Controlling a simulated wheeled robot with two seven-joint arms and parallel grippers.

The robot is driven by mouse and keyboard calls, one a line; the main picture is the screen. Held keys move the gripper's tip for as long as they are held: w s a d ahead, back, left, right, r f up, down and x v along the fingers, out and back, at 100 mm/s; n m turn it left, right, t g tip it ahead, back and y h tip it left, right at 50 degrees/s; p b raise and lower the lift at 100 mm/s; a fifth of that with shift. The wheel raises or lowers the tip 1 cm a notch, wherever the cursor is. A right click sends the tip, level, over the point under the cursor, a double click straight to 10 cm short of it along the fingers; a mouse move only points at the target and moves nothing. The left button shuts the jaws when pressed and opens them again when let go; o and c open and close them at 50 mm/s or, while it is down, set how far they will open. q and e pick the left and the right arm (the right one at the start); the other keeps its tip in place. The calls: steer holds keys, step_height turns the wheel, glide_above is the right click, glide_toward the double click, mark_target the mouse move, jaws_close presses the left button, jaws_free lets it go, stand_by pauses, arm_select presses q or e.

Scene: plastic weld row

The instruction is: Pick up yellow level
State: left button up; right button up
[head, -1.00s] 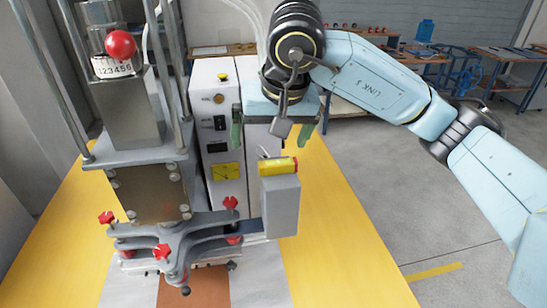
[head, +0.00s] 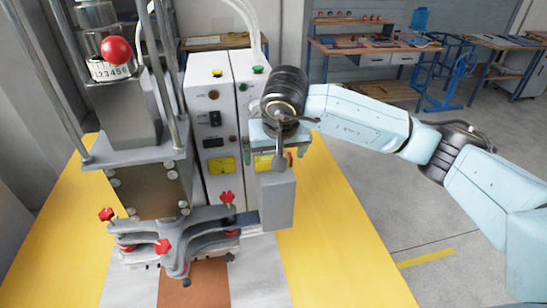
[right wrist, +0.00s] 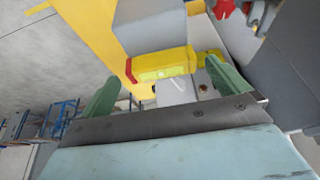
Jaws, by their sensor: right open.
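The yellow level (right wrist: 165,66) has a red end and a greenish vial window. It lies on top of a grey block (head: 277,200) on the right of the welding machine. In the head view the level (head: 264,163) is mostly hidden by my right wrist. My right gripper (head: 273,151) is over the level. In the right wrist view the green fingers of the right gripper (right wrist: 166,87) are spread apart, one toward each end of the level. Nothing is held between them. My left gripper is not in view.
The welding machine (head: 147,190) with red knobs and a red ball stands on a yellow table (head: 335,240). White control cabinets (head: 207,120) stand close behind the level. The table to the right of the block is clear. Workbenches (head: 360,50) are far back.

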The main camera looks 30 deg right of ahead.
steer(key=shift+x, duration=0.85)
steer(key=shift+a, duration=0.1)
steer(key=shift+c, duration=0.4)
steer(key=c, duration=1)
